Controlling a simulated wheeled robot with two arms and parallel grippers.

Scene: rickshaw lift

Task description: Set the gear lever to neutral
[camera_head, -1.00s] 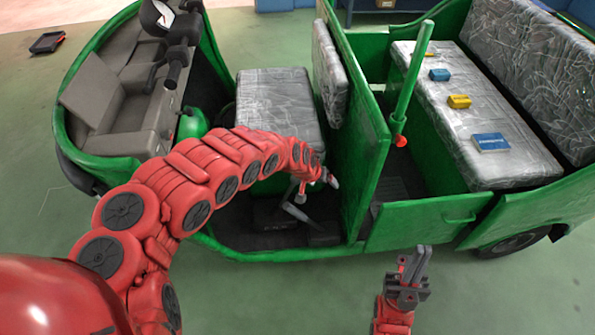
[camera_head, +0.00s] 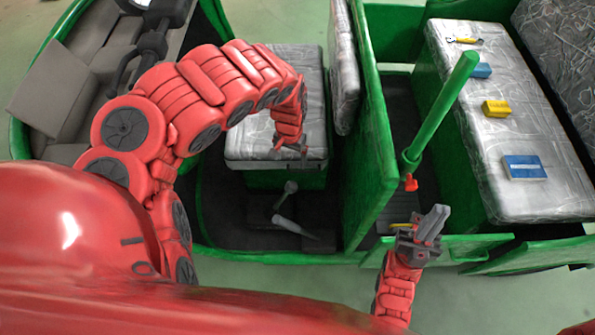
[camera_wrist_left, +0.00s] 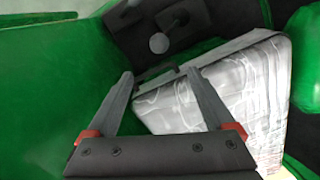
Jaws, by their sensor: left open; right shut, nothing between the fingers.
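The lever with a round grey knob (camera_head: 290,187) stands on the dark floor of the green rickshaw, in front of the patterned front seat. I take it for the gear lever, leaning to the upper right in the head view. A longer grey lever (camera_head: 295,228) lies low beside it. In the left wrist view a round knob (camera_wrist_left: 159,43) shows beyond the fingertips, apart from them. My left gripper (camera_head: 293,150) hangs above the levers near the seat's front edge, open and empty in the left wrist view (camera_wrist_left: 160,74). My right gripper (camera_head: 437,218) is shut and empty near the rear doorway.
The front seat (camera_head: 265,130) is close to my left gripper. A green partition (camera_head: 375,150) and a green post (camera_head: 440,105) separate it from the rear bench (camera_head: 500,150). A blue box (camera_head: 524,167), a yellow box (camera_head: 496,108) and other small items lie on that bench.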

